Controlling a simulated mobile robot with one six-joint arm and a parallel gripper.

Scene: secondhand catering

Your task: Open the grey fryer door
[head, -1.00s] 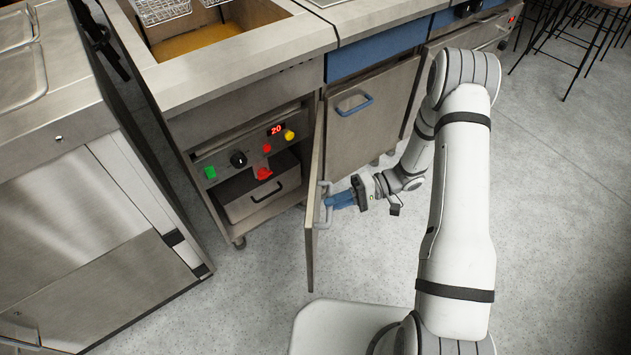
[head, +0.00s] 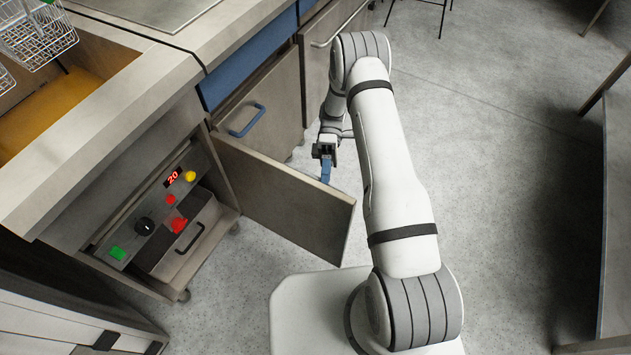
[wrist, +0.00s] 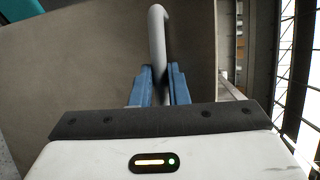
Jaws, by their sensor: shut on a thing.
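The grey fryer door (head: 285,200) stands swung out from the fryer cabinet, with its inner face toward the head camera. Behind the opening are the control panel (head: 155,210) with a red "20" display and a drawer (head: 190,235) with a dark handle. My gripper (head: 326,172) is on the far, outer side of the door, near its free edge. In the wrist view its blue fingers (wrist: 160,88) are shut on the door's grey bar handle (wrist: 157,40). The door's outer face (wrist: 80,70) fills the left of that view. The handle is hidden in the head view.
A neighbouring cabinet door with a blue handle (head: 247,120) is closed behind the open door. The fryer vat (head: 50,110) with wire baskets (head: 35,35) is above the cabinet. Grey floor (head: 480,170) to the right is clear.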

